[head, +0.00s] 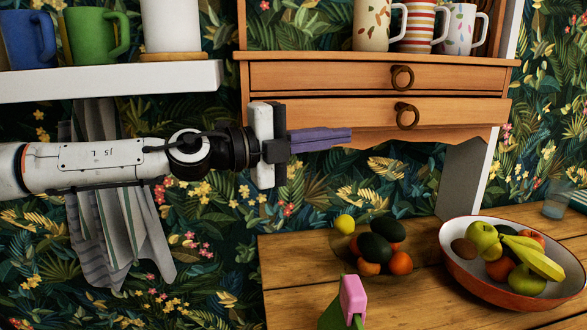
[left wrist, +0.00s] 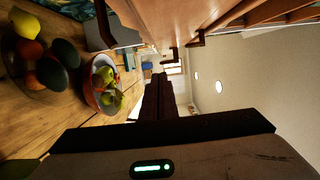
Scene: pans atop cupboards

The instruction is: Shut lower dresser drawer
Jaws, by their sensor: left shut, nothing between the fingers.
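The wooden dresser's lower drawer (head: 330,113) has a round dark knob (head: 406,115) and sits below a matching upper drawer (head: 320,76). The lower front seems to stand slightly forward of the upper one, but the size of the gap is hard to tell. My left gripper (head: 348,135) is shut and empty, its fingers pointing right. It is just under the left part of the lower drawer front in the head view; contact cannot be told. My right gripper is not in view.
Mugs (head: 417,28) stand on top of the dresser. A white shelf (head: 110,82) with mugs is at left, a striped towel (head: 120,235) below.

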